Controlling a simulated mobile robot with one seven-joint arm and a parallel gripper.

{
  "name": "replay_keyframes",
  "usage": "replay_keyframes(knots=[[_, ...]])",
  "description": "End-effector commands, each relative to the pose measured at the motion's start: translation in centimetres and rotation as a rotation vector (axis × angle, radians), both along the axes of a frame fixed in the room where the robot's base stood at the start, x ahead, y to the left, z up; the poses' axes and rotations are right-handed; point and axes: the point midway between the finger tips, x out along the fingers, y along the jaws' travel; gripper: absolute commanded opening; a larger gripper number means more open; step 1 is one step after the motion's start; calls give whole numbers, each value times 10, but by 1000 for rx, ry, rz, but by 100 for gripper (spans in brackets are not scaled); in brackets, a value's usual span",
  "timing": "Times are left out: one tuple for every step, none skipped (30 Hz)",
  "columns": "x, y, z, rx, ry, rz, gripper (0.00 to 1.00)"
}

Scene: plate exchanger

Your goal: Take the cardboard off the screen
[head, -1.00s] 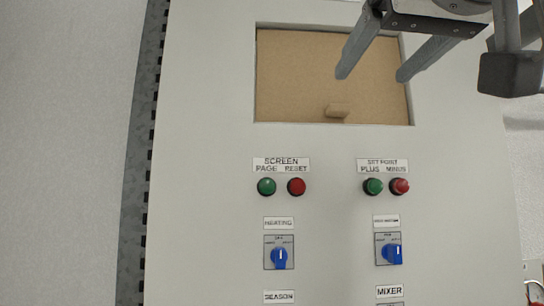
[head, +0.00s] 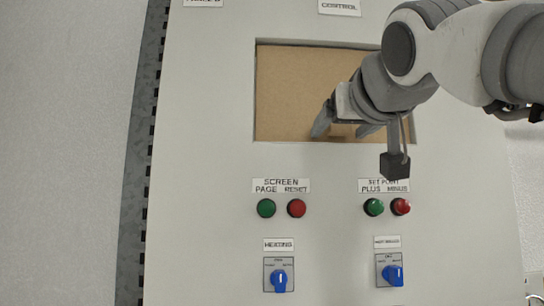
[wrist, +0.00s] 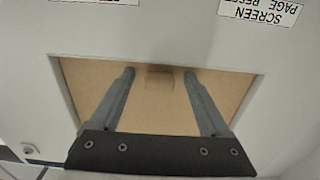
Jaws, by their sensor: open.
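The brown cardboard (head: 290,85) sits in the rectangular screen opening of the grey panel and covers the screen. A small cardboard tab (wrist: 160,79) sticks out from it; in the wrist view it lies between my fingertips. My gripper (head: 343,130) is in front of the cardboard's lower part, its two fingers apart, one on each side of the tab. It also shows in the wrist view (wrist: 160,74). The fingers and wrist hide most of the tab in the head view. I cannot tell whether the fingertips touch the cardboard.
Below the opening are a green page button (head: 266,208), a red reset button (head: 296,208), and the plus (head: 374,207) and minus (head: 401,207) buttons. Lower down are two blue rotary switches (head: 279,280). The cabinet's left edge (head: 140,150) borders a pale wall.

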Motion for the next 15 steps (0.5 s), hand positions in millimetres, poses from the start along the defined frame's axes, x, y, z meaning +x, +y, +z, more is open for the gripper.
replay_keyframes(knots=[[0,0,0,0,0,0,80],[0,0,0,0,0,0,80],[0,0,0,0,0,0,80],[0,0,0,0,0,0,80],[0,0,0,0,0,0,76],[0,0,0,0,0,0,69],[0,0,0,0,0,0,64],[0,0,0,0,0,0,58],[0,0,0,0,0,0,51],[0,0,0,0,0,0,46],[0,0,0,0,0,0,40],[0,0,0,0,0,0,33],[0,0,0,0,0,0,28],[0,0,0,0,0,0,22],[0,0,0,0,0,0,15]])
